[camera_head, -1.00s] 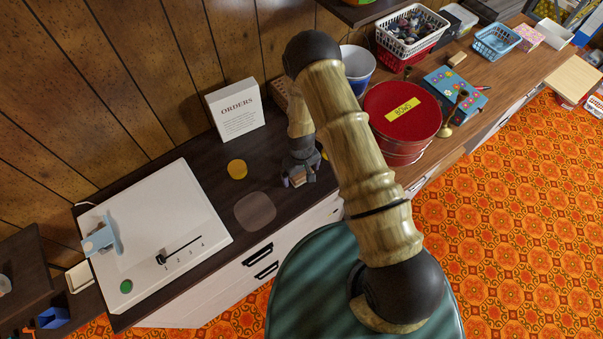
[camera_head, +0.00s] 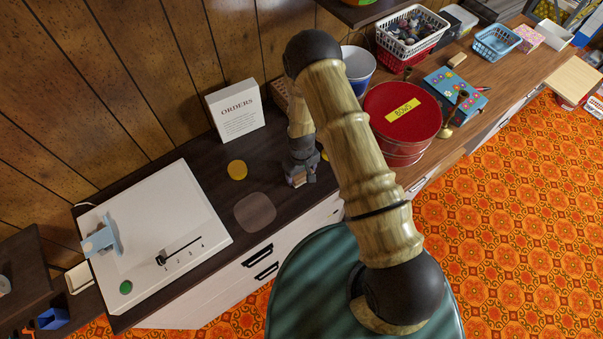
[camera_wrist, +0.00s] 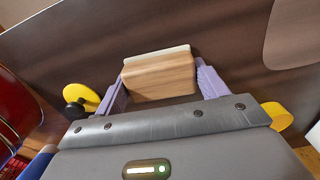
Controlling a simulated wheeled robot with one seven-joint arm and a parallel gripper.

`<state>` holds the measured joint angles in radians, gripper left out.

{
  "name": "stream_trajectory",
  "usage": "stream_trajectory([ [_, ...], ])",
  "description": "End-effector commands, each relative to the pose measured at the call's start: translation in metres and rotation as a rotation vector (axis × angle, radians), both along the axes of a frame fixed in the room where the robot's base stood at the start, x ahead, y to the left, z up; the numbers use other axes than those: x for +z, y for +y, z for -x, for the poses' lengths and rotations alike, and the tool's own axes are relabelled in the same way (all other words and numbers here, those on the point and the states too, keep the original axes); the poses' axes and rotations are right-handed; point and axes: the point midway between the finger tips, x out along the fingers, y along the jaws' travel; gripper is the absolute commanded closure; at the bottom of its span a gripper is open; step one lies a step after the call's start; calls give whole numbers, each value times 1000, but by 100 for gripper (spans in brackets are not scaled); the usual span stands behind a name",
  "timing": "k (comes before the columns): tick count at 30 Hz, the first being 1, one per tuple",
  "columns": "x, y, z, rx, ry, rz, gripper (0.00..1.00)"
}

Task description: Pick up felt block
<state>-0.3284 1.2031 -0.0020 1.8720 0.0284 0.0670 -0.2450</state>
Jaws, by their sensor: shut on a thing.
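The felt block (camera_wrist: 160,75) is a light wooden block with a pale strip along its far edge. In the wrist view it sits between the two purple fingers of my gripper (camera_wrist: 160,86), which are shut on it. In the head view my gripper (camera_head: 299,183) is small, low over the dark tabletop, right of the yellow disc. The block (camera_head: 298,180) shows there only as a small tan patch. I cannot tell whether it touches the tabletop.
A white machine (camera_head: 160,235) with a slider stands left on the dark table (camera_head: 205,160). An ORDERS sign (camera_head: 236,110) stands behind. A yellow disc (camera_head: 237,170) and a translucent rounded pad (camera_head: 255,211) lie nearby. A red BOWS tin (camera_head: 402,118) is close on the right.

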Motion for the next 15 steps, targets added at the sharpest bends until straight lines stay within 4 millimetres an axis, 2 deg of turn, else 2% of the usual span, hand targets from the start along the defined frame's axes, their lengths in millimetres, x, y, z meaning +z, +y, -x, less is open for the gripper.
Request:
stream_trajectory([
  [5,15,0,-1,0,-3,-1,51],
  [15,69,0,-1,0,-5,-2,51],
])
